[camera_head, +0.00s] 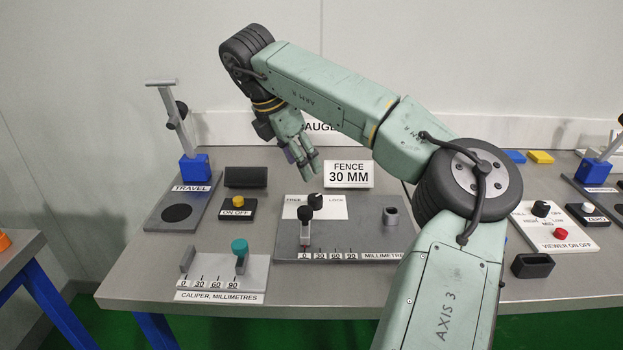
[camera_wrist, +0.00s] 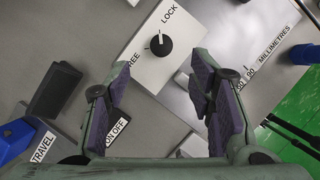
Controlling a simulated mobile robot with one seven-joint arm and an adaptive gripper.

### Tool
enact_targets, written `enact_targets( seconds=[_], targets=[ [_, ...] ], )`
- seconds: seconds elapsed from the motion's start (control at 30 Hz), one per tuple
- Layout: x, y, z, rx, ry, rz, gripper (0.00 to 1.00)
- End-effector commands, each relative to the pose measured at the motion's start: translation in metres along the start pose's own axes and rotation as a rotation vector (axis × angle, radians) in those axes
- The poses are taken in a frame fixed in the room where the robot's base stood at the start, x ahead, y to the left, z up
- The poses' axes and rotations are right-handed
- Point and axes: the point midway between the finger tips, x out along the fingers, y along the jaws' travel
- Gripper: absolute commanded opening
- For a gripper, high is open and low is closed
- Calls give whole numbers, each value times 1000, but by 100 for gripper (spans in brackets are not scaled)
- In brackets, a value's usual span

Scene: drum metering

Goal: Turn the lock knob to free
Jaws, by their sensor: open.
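The lock knob is round and black, on a white plate (camera_head: 335,212) lettered FREE and LOCK. It shows in the head view (camera_head: 315,201) and, clear of the fingers, in the wrist view (camera_wrist: 159,45). Its white pointer mark faces up in the wrist view, toward the LOCK word; FREE is at its lower left. My gripper (camera_head: 304,170) is above the plate, apart from the knob. In the wrist view its two purple-padded fingers (camera_wrist: 160,85) stand wide apart with nothing between them, with the knob beyond them.
A fence slider with a black knob (camera_head: 305,213) stands close in front of the lock knob, on the millimetre scale. A grey post (camera_head: 391,215) is to its right. A FENCE 30 MM sign (camera_head: 349,174) stands behind. The caliper with a teal knob (camera_head: 239,247) is front left.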

Motion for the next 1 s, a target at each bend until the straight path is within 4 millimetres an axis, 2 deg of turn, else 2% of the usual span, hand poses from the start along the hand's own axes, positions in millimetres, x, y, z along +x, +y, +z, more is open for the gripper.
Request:
enact_targets(
  seconds=[0.17,0.6,0.8,1.0],
  targets=[
    [16,-1,2,2,-1,-5,49],
    [92,-1,1,2,2,-2,49],
    [106,0,0,0,0,-1,49],
    [108,0,0,0,0,-1,49]
  ],
)
